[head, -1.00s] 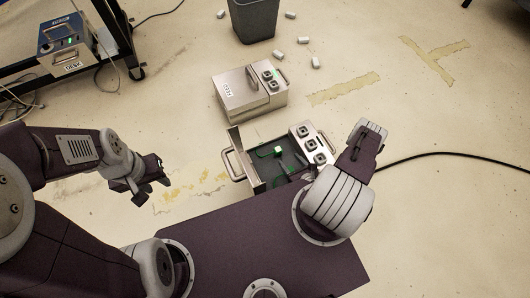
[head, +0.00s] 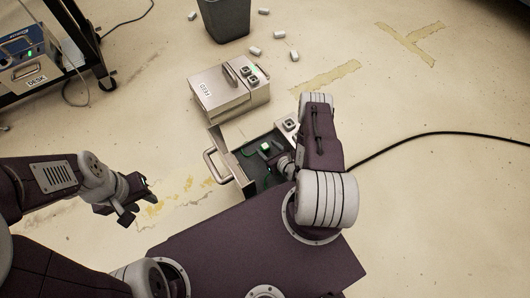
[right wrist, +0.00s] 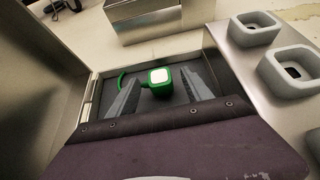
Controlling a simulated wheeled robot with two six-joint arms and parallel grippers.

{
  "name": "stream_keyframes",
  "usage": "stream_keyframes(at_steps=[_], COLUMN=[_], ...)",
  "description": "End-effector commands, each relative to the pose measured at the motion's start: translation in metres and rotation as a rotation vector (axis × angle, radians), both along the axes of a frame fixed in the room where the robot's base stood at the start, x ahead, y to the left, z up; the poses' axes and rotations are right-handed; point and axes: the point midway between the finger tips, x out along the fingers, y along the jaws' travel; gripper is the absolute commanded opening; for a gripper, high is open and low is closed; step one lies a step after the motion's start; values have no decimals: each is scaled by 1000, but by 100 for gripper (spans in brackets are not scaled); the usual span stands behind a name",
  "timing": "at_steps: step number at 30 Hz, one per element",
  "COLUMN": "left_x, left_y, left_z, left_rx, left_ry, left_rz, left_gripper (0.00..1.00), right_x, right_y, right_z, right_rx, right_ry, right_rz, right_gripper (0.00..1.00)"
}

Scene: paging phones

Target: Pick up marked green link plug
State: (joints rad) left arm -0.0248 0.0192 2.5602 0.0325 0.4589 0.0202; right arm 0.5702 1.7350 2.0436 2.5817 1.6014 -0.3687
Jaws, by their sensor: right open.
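The green plug (head: 266,147), with a pale top face, is inside an open metal case (head: 228,160) in the head view. In the right wrist view the plug (right wrist: 160,77) lies on the dark case floor, with a green cord at its left. My right gripper (right wrist: 161,92) is open, one finger on each side of the plug in that view; contact cannot be told. In the head view my right arm covers much of the case's right part. My left gripper (head: 141,194) is open and empty, left of the case.
A closed metal case labelled FIELD (head: 228,92) stands behind the open one. A dark bin (head: 224,18) and several pale pieces are farther back. A desk unit (head: 28,60) sits on a cart at left. A black cable (head: 430,137) runs right.

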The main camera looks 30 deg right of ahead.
Motion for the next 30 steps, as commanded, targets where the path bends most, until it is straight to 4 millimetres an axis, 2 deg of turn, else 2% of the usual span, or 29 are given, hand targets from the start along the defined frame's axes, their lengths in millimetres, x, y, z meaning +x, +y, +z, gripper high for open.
stream_keyframes(at_steps=[1,8,9,15,24,28,30], left_x=[0,0,0,0,0,0,0], left_y=[0,0,0,0,0,0,0], left_z=[-8,-6,-6,-6,-3,11,24], left_rx=[0,0,0,0,0,0,0], left_ry=[0,-1,-1,-1,-1,-1,-1], left_rz=[0,0,0,0,0,0,0], left_gripper=[36,36,36,36,36,36,36], right_x=[5,9,9,8,8,8,8], right_y=[1,1,1,1,1,1,1], right_z=[-6,-3,-3,-3,0,14,28], right_rx=[-2,1,1,1,0,0,0], right_ry=[-1,0,0,0,0,0,0], right_rz=[2,-2,-2,-2,-1,-1,-1], right_gripper=[58,58,55,0,0,0,0])
